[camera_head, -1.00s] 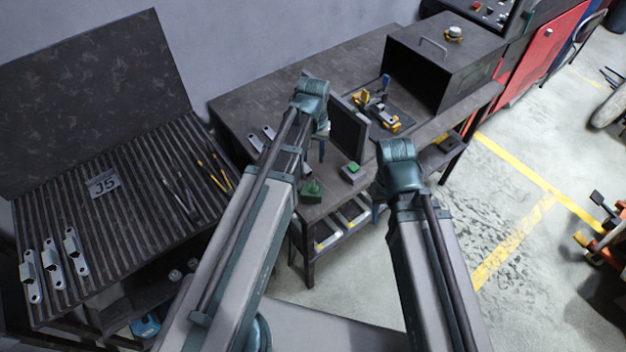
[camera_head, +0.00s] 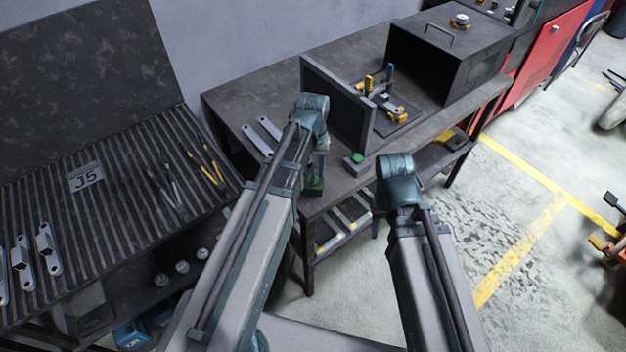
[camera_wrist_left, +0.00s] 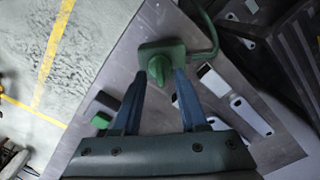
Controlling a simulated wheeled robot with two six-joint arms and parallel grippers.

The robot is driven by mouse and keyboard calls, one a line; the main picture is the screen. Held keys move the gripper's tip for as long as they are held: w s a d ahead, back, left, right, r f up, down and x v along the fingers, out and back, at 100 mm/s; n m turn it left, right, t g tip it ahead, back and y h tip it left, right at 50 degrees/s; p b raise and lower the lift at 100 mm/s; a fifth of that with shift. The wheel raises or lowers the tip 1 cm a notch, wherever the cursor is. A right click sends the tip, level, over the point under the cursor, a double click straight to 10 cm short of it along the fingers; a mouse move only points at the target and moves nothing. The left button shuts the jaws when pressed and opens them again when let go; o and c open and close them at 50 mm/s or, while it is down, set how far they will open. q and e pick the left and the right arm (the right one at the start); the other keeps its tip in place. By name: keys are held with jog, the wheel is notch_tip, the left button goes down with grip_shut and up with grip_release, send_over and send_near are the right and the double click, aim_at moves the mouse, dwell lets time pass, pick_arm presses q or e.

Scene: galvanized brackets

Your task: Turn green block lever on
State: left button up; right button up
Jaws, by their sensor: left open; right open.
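The green block lever (camera_head: 314,186) stands near the front edge of the workbench, partly hidden behind my left gripper in the head view. In the left wrist view the green knob (camera_wrist_left: 158,68) sits on a square green base with a green cable leading off. My left gripper (camera_head: 319,168) is open, its two blue fingers (camera_wrist_left: 160,76) pointing at the knob, one on each side of it. I cannot tell whether they touch it. My right gripper (camera_head: 378,220) is open and apart, in front of the bench's right part; its fingers are mostly hidden.
A small block with a green button (camera_head: 356,159) sits right of the lever, near a dark upright panel (camera_head: 338,103). Flat metal brackets (camera_head: 262,136) lie left on the bench. A yellow clamp fixture (camera_head: 383,98) and an open dark box (camera_head: 446,58) stand further back.

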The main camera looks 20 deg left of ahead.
pick_arm(q)
jog(key=shift+f+b, duration=0.35)
jog(key=shift+f, duration=0.4)
grip_shut()
